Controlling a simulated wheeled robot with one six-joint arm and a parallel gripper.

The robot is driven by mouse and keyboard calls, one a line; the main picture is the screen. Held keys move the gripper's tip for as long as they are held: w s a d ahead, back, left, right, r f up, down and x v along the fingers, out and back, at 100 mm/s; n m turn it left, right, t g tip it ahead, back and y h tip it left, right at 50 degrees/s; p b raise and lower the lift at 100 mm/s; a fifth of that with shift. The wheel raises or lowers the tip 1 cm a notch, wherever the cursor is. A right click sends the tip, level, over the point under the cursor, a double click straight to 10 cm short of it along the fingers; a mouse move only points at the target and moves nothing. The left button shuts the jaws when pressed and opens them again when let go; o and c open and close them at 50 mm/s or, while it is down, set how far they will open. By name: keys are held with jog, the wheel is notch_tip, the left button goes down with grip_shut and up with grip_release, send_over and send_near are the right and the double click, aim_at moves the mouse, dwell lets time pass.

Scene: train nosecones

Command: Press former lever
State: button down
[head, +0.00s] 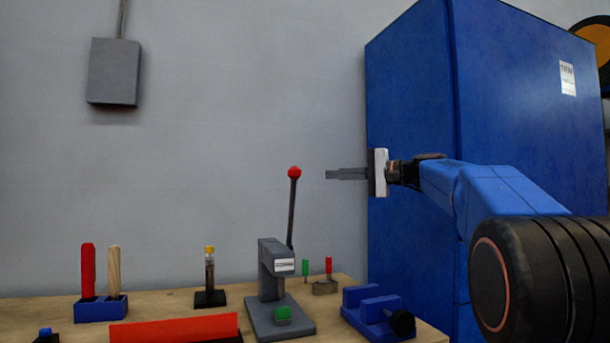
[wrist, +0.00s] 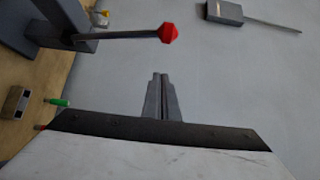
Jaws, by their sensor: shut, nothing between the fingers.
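My gripper (head: 328,174) is shut and empty, pointing left at about knob height, a short gap to the right of the knob. In the wrist view the shut fingers (wrist: 160,76) are seen near the middle, and the red knob (wrist: 169,33) lies just beyond their tips, apart from them.
The workbench (head: 170,302) also holds a blue holder (head: 101,308) with upright handles, a red bar (head: 175,328), a small stand (head: 210,297) and a blue vise (head: 372,310). A tall blue cabinet (head: 410,100) stands behind my arm.

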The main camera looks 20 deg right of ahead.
jog(key=shift+w+d+r, duration=0.1)
jog(key=shift+d+r, duration=0.05)
jog(key=shift+r, duration=0.05)
jog(key=x, duration=1)
jog(key=shift+s+a+r, duration=0.1)
jog(key=shift+s+a, duration=0.35)
jog(key=shift+s, duration=0.45)
jog(key=shift+s+a, duration=0.45)
jog(key=shift+s, duration=0.45)
